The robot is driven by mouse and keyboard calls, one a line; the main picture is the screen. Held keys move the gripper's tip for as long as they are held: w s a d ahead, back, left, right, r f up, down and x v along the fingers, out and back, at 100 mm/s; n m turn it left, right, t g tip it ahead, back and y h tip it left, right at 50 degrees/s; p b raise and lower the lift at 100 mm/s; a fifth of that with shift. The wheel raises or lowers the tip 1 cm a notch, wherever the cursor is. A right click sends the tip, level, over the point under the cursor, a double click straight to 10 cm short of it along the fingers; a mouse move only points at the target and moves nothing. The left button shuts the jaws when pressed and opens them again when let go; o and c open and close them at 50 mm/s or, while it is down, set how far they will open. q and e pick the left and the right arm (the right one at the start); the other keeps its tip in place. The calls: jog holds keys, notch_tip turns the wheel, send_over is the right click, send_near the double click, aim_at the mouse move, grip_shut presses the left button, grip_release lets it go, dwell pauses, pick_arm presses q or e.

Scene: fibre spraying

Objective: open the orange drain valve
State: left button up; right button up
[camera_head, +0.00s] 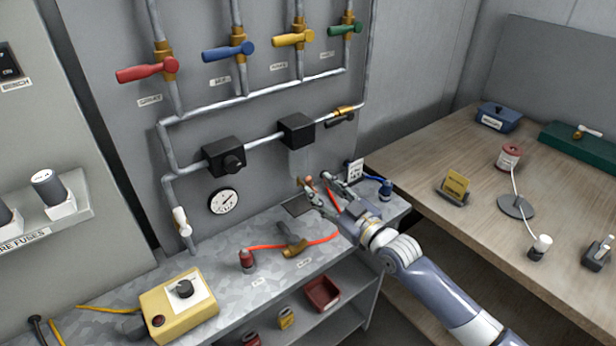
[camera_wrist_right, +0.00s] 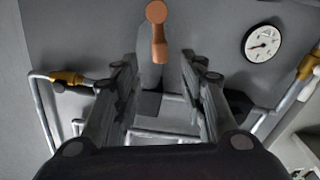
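The orange drain valve shows as a small copper-orange handle (camera_head: 308,181) low on the grey panel, partly hidden by my gripper. In the right wrist view the handle (camera_wrist_right: 158,30) has a round knob and a short stem, in front of a grey pipe. My right gripper (camera_head: 317,189) is at the valve; in its own view the gripper (camera_wrist_right: 160,75) is open, with its two dark fingers apart. The handle appears centred between the fingertips, toward the top of that view. I see no finger closed on it. My left gripper is not in view.
A metal bench (camera_head: 215,268) below holds an orange hose (camera_head: 322,240), a red fitting (camera_head: 246,259) and a yellow control box (camera_head: 180,303). Pipes with black boxes (camera_head: 297,131) and a gauge (camera_head: 224,202) line the panel. A wooden table (camera_head: 420,160) stands at right.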

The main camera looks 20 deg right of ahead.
aim_at(310, 180)
jog(key=x, duration=0.6)
jog(key=shift+w+a+p, duration=0.1)
jog(key=shift+w+p, duration=0.1)
jog(key=shift+p, duration=0.15)
jog(key=shift+c, duration=0.3)
grip_shut()
